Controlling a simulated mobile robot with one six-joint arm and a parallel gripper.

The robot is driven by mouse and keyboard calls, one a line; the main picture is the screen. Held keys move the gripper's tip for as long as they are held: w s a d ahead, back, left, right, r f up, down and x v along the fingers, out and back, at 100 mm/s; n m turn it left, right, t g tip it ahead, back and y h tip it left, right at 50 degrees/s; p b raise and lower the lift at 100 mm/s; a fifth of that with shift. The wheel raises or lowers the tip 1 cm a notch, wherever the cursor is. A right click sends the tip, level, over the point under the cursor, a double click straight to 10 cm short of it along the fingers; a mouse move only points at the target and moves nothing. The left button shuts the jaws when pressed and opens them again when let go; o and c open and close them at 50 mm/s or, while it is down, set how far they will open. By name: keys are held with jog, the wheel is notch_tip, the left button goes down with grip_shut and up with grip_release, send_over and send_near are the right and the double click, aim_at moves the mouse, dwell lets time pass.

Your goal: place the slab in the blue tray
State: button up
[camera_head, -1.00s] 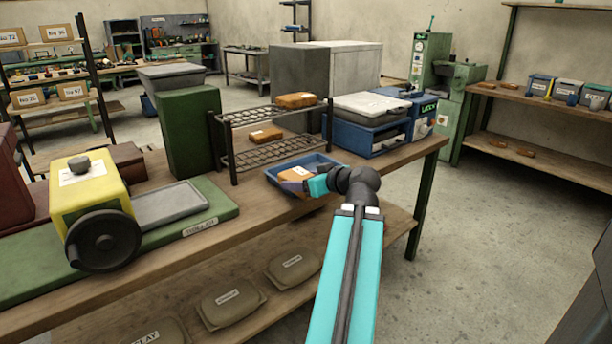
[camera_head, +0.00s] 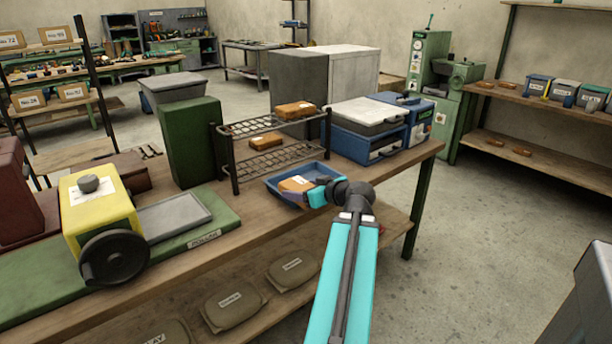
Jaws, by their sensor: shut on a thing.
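The blue tray (camera_head: 319,170) stands on the workbench, in front of the wire rack. An orange-brown slab (camera_head: 297,184) with a pale label is within the tray's outline, towards its near left side. My gripper (camera_head: 294,192) reaches in from the right over the tray's near edge and is shut on the slab. The fingers partly hide the slab's near side. I cannot tell whether the slab's underside touches the tray floor.
A black wire rack (camera_head: 264,127) holding similar slabs stands just behind the tray. Blue cases (camera_head: 368,146) stand to the right. A yellow machine (camera_head: 97,212) on a green base fills the bench's left. Bare wood lies left of the tray.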

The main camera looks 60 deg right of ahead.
aim_at(303, 184)
jog(key=shift+w+d+r+p, duration=0.1)
jog(key=shift+w+d+p, duration=0.2)
jog(key=shift+p, duration=2.65)
jog(key=d, duration=0.1)
jog(key=w+d, duration=0.1)
jog(key=shift+d+f, duration=0.3)
jog(key=shift+d, duration=0.05)
jog(key=shift+w+d+f+p, duration=0.15)
jog(key=shift+w+d+p, duration=0.15)
jog(key=shift+w+d, duration=0.8)
jog(key=shift+w+d+f+p, duration=0.15)
jog(key=shift+w+d+p, duration=0.15)
jog(key=shift+d, duration=1.45)
jog(key=shift+w+d+f+p, duration=0.2)
jog(key=shift+w+d, duration=0.6)
jog(key=shift+d, duration=0.65)
jog(key=shift+w+d, duration=0.25)
jog(key=shift+d, duration=0.2)
jog(key=shift+a+f+p, duration=0.1)
jog(key=shift+f+p, duration=0.5)
jog(key=shift+f, duration=1.2)
jog(key=shift+f, duration=0.1)
jog(key=o, duration=1.5)
